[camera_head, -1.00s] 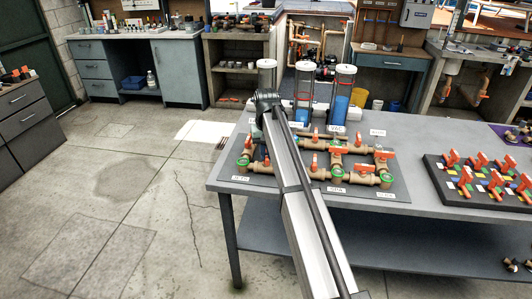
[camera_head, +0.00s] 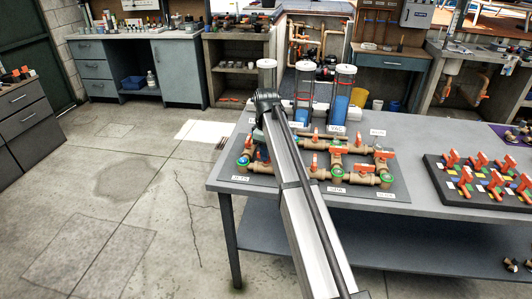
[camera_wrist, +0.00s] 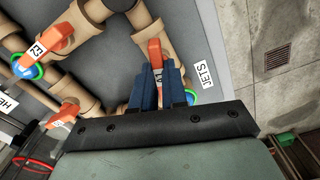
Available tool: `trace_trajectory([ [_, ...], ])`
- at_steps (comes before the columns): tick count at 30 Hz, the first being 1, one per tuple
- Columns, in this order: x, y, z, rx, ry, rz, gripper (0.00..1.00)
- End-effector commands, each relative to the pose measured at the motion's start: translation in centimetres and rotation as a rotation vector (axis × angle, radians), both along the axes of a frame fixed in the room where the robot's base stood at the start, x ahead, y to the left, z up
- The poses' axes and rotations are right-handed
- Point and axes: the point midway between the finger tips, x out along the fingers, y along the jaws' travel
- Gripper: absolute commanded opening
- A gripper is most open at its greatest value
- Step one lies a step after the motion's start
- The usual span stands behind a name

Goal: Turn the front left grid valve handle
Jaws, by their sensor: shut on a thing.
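In the wrist view my gripper (camera_wrist: 161,82) has its two blue fingers closed around an orange valve handle (camera_wrist: 155,54). The handle's upper end sticks out between the fingertips. A round green fitting (camera_wrist: 192,97) shows just right of the fingers, near a white JETS label (camera_wrist: 206,72). In the head view the tan pipe grid (camera_head: 318,172) lies on the table's left part. A blue-green fitting (camera_head: 243,163) shows at its front left corner. My arm hides most of the gripper and the held handle there.
Another orange handle (camera_wrist: 52,35) stands close by on the grid's pipes. Clear and blue cylinders (camera_head: 343,95) stand behind the grid. A dark board of orange-handled valves (camera_head: 480,180) lies to the right. The table's front left edge is near.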

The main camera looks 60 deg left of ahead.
Motion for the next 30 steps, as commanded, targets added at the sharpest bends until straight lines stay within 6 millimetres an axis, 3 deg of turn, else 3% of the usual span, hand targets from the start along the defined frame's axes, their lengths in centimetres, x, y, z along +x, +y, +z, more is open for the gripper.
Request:
trace_trajectory([
  [12,0.01,0.00,0.02,0.000,0.000,0.254,0.00],
  [30,0.01,0.00,0.02,0.000,0.000,0.321,0.00],
])
